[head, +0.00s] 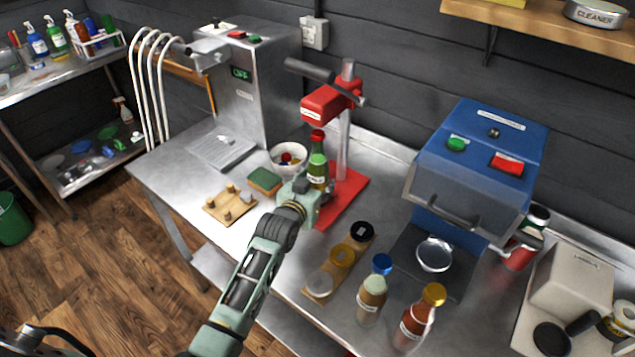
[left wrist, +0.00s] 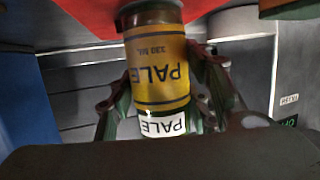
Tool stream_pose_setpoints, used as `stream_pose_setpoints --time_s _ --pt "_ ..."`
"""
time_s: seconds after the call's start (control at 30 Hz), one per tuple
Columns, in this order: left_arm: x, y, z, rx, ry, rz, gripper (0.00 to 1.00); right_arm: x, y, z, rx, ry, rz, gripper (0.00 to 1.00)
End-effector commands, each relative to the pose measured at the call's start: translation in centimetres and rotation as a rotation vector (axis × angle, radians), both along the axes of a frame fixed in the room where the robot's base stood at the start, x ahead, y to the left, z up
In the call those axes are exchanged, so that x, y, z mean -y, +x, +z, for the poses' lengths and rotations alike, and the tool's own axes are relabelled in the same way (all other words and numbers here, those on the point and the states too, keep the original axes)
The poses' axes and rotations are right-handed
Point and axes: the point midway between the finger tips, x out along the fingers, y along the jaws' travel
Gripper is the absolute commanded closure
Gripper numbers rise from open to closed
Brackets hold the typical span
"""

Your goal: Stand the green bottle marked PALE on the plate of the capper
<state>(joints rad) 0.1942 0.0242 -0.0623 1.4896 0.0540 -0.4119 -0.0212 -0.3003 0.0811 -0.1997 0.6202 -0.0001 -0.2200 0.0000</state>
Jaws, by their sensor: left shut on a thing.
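The green bottle (head: 318,166) has a red top and stands upright in the head view, beside the post of the red capper (head: 326,101). The left wrist view shows its yellow and white PALE labels (left wrist: 160,72) upside down. My left gripper (head: 308,194) is shut on the bottle, with its fingers on either side of it in the left wrist view (left wrist: 165,100). The capper's red plate (head: 344,205) lies behind and to the right of the gripper. The bottle's foot is hidden in the head view, so I cannot tell whether it touches the plate. My right gripper is not in view.
A bowl of caps (head: 290,172), a sponge (head: 265,180) and a pegged wooden board (head: 229,205) lie left of the capper. A board with discs (head: 318,284) and two bottles (head: 370,300) (head: 414,326) stand in front. A blue machine (head: 478,160) stands right.

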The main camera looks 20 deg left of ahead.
Motion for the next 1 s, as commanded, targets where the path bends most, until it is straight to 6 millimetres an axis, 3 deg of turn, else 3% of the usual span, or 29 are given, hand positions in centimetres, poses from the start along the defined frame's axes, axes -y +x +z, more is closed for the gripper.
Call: stream_pose_setpoints --time_s 0.4,0.43,0.67,1.0 --pt "0.00 0.12 0.29 0.007 0.000 0.000 0.72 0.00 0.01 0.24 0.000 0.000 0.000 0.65" --pt "0.00 0.12 0.29 0.007 0.000 0.000 0.54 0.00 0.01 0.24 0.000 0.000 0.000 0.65" --pt "0.01 0.07 0.13 0.004 0.000 0.000 0.34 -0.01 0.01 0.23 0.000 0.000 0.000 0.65" --pt "-0.01 -0.16 -0.28 -0.005 0.000 0.000 0.33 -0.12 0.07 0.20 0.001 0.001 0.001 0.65"
